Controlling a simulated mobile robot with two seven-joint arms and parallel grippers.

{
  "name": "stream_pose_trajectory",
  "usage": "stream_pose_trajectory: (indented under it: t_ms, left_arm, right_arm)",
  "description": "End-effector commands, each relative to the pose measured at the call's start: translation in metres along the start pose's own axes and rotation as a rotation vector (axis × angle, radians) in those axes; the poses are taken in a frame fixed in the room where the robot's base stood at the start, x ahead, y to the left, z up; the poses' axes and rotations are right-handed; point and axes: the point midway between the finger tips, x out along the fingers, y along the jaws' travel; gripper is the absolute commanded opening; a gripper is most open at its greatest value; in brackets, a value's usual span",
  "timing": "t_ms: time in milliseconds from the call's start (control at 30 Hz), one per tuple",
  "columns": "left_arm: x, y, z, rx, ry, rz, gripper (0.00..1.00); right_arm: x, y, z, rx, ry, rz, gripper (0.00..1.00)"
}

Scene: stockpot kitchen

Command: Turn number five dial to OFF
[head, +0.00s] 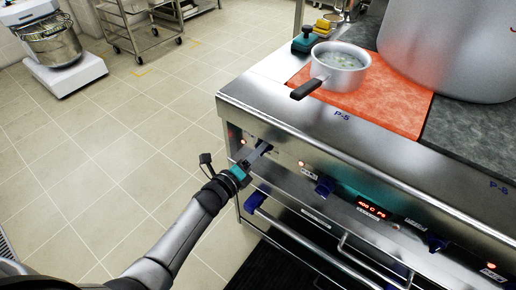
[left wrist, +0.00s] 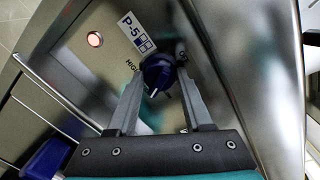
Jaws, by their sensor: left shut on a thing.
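The number five dial (left wrist: 157,70) is a dark blue knob on the stove's steel front panel, beside a label (left wrist: 137,32) reading P-5. A short white mark on the dial points toward the bottom of the left wrist view, and part of the word HIGH shows to its left. My left gripper (head: 262,148) reaches the front panel near its left end in the head view. In the left wrist view its two fingers (left wrist: 160,84) are shut on the dial, one on each side. The fingers hide the dial in the head view. My right gripper is not in view.
Another blue dial (head: 325,186) and a red display (head: 371,208) sit further right on the panel. A lit indicator (left wrist: 95,39) is near the held dial. A small pot (head: 342,62) stands on the orange plate (head: 404,108) above. An oven rail (head: 305,240) runs below.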

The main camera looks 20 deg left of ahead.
Motion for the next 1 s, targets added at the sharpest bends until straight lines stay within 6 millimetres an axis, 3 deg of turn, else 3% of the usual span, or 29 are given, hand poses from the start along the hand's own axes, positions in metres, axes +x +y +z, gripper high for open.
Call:
stream_pose_trajectory:
  t_ms: [467, 1000]
  left_arm:
    - [-0.001, 0.001, 0.001, -0.452, 0.034, 0.000, 0.00]
    - [-0.001, 0.003, 0.001, -0.963, 0.070, -0.004, 0.00]
  right_arm:
    - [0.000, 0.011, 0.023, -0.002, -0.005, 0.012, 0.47]
    - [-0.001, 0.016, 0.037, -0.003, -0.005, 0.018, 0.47]
